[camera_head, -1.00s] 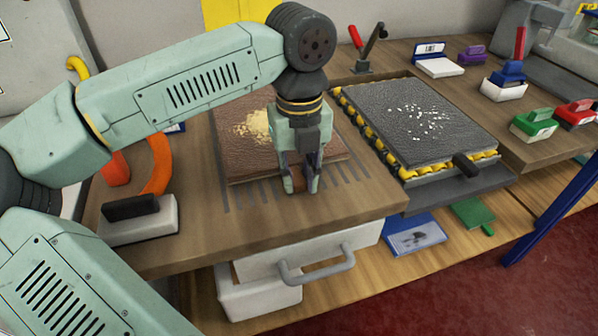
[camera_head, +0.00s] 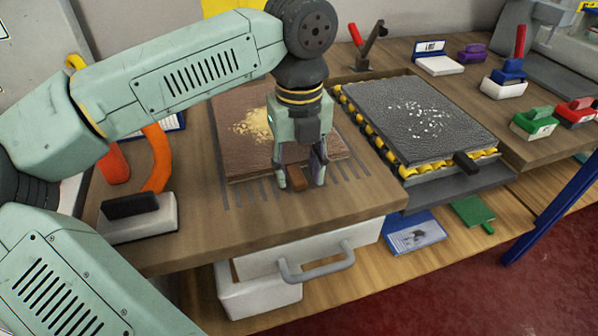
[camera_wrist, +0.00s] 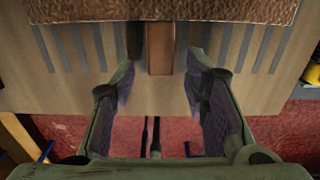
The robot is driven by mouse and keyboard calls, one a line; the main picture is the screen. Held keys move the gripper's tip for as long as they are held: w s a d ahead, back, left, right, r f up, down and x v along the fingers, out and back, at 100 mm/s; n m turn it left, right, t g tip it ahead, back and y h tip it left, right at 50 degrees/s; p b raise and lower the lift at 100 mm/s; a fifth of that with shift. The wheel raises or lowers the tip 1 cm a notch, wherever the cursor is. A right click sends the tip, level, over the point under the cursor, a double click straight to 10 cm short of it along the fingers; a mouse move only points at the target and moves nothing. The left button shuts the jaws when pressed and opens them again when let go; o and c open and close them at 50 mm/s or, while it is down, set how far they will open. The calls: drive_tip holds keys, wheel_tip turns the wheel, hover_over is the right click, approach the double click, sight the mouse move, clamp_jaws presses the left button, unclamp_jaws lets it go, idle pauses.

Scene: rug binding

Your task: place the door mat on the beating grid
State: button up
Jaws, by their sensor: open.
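The brown textured door mat (camera_head: 232,165), with a pile of tan grit on top, lies flat on the left worktop. A brown tab (camera_head: 297,184) sticks out from the mat's front edge. My gripper (camera_head: 299,184) is open, with one finger on each side of the tab. In the wrist view the tab (camera_wrist: 160,48) lies between the spread fingers (camera_wrist: 158,82), with a gap on both sides. The arm hides part of the mat's back.
A grey mat (camera_head: 400,104) with white specks rests on a frame with yellow rollers (camera_head: 408,173) to the right. A black-topped brush (camera_head: 138,218) and orange handle (camera_head: 158,160) stand at left. Several coloured brushes stand at far right. A drawer handle (camera_head: 318,270) juts out below the front edge.

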wheel_tip(320, 180, up, 11)
drive_tip(key=b, duration=0.1)
idle(0.3)
